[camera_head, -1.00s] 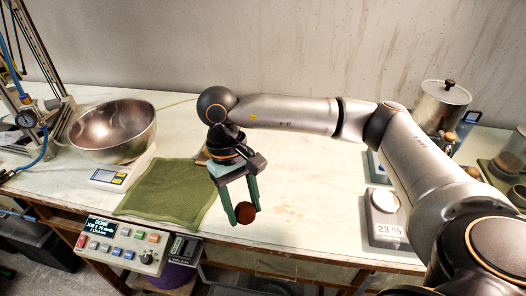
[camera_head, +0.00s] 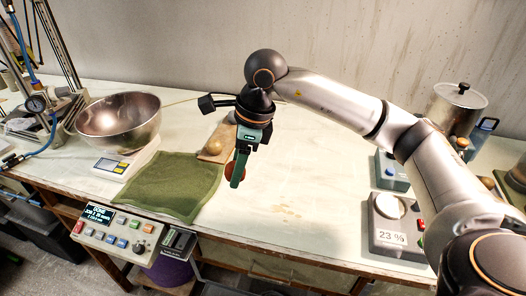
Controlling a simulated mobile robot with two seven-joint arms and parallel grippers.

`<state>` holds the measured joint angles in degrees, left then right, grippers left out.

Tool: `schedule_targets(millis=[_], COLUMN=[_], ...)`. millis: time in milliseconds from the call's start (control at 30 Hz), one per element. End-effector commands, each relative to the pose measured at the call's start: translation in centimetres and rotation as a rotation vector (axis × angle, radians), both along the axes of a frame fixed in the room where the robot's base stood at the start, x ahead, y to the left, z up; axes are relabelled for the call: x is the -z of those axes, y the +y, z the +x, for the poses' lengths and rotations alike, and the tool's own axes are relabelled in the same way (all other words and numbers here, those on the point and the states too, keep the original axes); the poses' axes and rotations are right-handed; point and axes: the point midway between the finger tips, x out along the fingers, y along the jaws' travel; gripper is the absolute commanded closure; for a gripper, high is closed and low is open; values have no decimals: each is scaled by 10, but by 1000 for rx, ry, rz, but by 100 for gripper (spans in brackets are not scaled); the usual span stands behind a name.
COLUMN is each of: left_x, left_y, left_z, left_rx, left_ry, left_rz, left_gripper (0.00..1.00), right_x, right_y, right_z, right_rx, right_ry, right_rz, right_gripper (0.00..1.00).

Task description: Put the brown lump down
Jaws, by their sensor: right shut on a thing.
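The brown lump (camera_head: 229,170) is reddish brown and round. It is partly hidden behind the green fingers of my right gripper (camera_head: 237,177), which is shut on it. The gripper points down over the table, just right of the green cloth (camera_head: 170,187). I cannot tell for certain how far the lump is above the table top. My left gripper is not in view.
A metal bowl (camera_head: 120,122) sits on a white scale (camera_head: 112,168) at the left. A tan lump (camera_head: 212,143) lies on a small board (camera_head: 216,155) behind my gripper. The table's middle (camera_head: 310,190) is clear.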

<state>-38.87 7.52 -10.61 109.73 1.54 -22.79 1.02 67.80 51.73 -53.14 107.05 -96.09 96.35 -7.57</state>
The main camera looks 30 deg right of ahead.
Motion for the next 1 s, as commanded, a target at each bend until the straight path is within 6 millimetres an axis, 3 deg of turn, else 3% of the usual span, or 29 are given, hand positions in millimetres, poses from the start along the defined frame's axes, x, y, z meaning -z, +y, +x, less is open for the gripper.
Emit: schedule_targets(millis=[400, 600, 867, 1000], left_x=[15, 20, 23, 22], left_y=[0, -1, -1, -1], left_z=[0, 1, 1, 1], left_rx=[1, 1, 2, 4], left_ry=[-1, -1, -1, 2], left_rz=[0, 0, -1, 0], left_gripper=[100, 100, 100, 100], right_x=[-19, -28, -29, -17], right_y=[-9, -14, -25, -53], right_z=[26, 34, 39, 43], right_rx=[909, 1272, 1470, 1482], right_ry=[-3, -3, 2, 4], right_rz=[2, 3, 2, -2], right_gripper=[100, 100, 100, 100])
